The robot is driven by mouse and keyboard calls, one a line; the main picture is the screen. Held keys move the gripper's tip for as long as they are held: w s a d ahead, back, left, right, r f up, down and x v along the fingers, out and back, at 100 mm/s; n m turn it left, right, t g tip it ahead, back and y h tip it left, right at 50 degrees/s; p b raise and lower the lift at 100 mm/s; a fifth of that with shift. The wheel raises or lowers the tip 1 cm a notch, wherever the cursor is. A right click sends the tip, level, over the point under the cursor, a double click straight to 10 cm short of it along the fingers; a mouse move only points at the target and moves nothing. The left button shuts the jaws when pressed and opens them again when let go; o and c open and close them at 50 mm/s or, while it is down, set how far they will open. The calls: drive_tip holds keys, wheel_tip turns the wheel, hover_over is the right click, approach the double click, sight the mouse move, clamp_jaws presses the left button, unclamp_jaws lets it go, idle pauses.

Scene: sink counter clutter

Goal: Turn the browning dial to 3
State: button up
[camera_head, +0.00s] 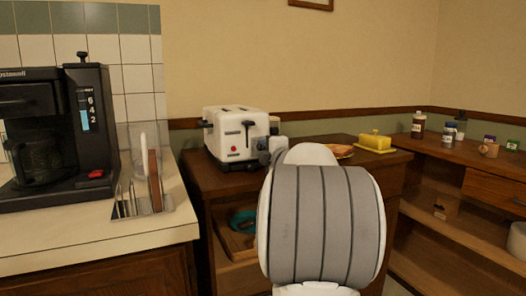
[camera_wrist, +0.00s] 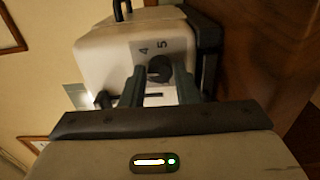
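The white toaster (camera_head: 236,135) stands on the brown wooden counter, and its front also fills the upper middle of the wrist view (camera_wrist: 105,50). Its dark round browning dial (camera_wrist: 160,68) shows there with the numbers 4 and 5 above it. My gripper (camera_wrist: 159,72) has its two dark fingers on either side of the dial, apart, with narrow gaps seeming to show. The 3 and the dial's pointer cannot be made out. In the head view my arm hides the fingers and the dial.
A butter dish (camera_head: 375,142) and a plate of food (camera_head: 338,151) are right of the toaster. A coffee maker (camera_head: 60,130) and a rack with boards (camera_head: 147,190) stand on the left counter. Several jars and bottles (camera_head: 418,125) stand at the right. A lower shelf is open underneath.

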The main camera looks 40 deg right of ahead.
drive_tip(key=o, duration=0.4)
drive_tip(key=p+v, duration=0.1)
drive_tip(key=v, duration=0.6)
drive_tip(key=shift+s+a, duration=0.1)
drive_tip(key=shift+s, duration=0.3)
